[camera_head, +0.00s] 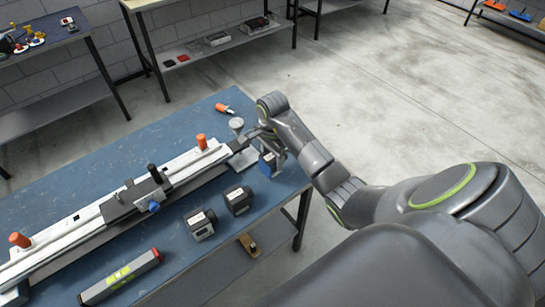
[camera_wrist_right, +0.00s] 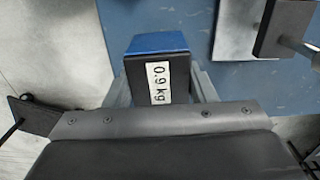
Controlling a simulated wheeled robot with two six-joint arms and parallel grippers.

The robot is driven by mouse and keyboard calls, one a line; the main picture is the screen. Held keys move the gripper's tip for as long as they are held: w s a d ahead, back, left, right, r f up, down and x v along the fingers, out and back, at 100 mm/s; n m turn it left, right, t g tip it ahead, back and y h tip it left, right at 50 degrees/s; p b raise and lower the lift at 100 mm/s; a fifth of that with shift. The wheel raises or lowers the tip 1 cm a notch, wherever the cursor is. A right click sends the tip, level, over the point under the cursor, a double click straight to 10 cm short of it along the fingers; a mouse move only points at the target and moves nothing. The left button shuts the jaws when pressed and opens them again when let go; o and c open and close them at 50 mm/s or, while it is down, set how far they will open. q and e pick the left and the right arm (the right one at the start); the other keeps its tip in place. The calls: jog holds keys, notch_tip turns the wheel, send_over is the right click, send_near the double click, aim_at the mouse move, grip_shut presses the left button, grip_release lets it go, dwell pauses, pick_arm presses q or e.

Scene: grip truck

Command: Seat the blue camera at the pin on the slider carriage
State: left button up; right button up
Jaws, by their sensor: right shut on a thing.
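The blue camera (camera_head: 268,165), a small block with a blue face, is at the right end of the blue table in the head view. My right gripper (camera_head: 276,152) is shut on it. In the right wrist view the blue camera (camera_wrist_right: 157,43) sits between the two fingers, with a dark face and a white "0.9 kg" label. I cannot tell whether it touches the table. The slider carriage (camera_head: 138,197) is a dark block on the long white rail, left of the gripper. A small upright, perhaps the pin, shows on it, with a black knob behind. My left gripper is not in view.
Two dark cameras (camera_head: 200,224) (camera_head: 238,200) with white labels stand in front of the rail. A level (camera_head: 120,277) lies at the front. Orange knobs (camera_head: 201,141) mark the rail. A round grey knob (camera_head: 237,124) and an orange-handled tool (camera_head: 224,108) are near the gripper.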

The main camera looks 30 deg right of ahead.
jog(key=shift+r+p, duration=0.85)
jog(key=shift+r, duration=0.7)
jog(key=shift+w+r, duration=0.1)
jog(key=shift+r, duration=0.1)
jog(key=shift+r+p, duration=2.25)
jog(key=shift+r, duration=1.3)
jog(key=shift+f, duration=0.1)
